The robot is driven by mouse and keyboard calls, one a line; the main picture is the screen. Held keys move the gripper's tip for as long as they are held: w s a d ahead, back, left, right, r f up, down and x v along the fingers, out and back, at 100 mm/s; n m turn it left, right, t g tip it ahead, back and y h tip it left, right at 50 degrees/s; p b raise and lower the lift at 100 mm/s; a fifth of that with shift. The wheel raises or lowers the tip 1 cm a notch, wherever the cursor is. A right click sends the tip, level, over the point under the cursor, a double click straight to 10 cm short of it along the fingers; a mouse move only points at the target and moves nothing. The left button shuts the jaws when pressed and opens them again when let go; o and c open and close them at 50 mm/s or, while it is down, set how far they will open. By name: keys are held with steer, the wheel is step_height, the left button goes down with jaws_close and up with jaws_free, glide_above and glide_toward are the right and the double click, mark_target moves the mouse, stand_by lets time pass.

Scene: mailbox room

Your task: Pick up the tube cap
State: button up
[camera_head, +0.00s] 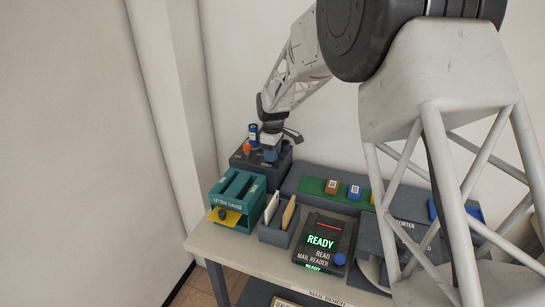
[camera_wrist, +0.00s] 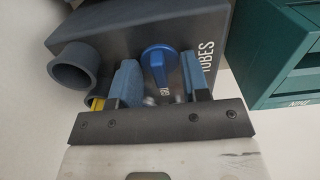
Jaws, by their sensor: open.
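The tube cap (camera_wrist: 158,66) is a round blue disc with a raised ridge across it. In the wrist view it sits at the dark grey box marked TUBES (camera_wrist: 215,18). My gripper (camera_wrist: 160,60) is open, with one blue finger on each side of the cap. Whether the fingers touch it cannot be told. In the head view my gripper (camera_head: 271,153) is low over the tubes box (camera_head: 243,162) at the back left of the bench. I cannot make out the cap there; the gripper is in front of that spot.
A blue tube (camera_head: 253,134) and an orange piece (camera_head: 247,148) stand left of my gripper. An open grey cylinder (camera_wrist: 74,68) sticks out beside the fingers. The green letter gauge (camera_head: 237,190) is in front. The mail reader (camera_head: 322,243) stands further right.

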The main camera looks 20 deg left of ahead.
stand_by(0.3)
jaws_close()
stand_by(0.3)
steer(key=shift+r, duration=0.85)
step_height(320, 180, up, 2)
steer(key=shift+r, duration=0.1)
steer(key=s+d+r, duration=0.1)
steer(key=s+d, duration=0.7)
steer(key=s, duration=0.5)
steer(key=shift+s+d, duration=0.2)
steer(key=shift+d, duration=0.2)
steer(key=shift+w+r, duration=0.1)
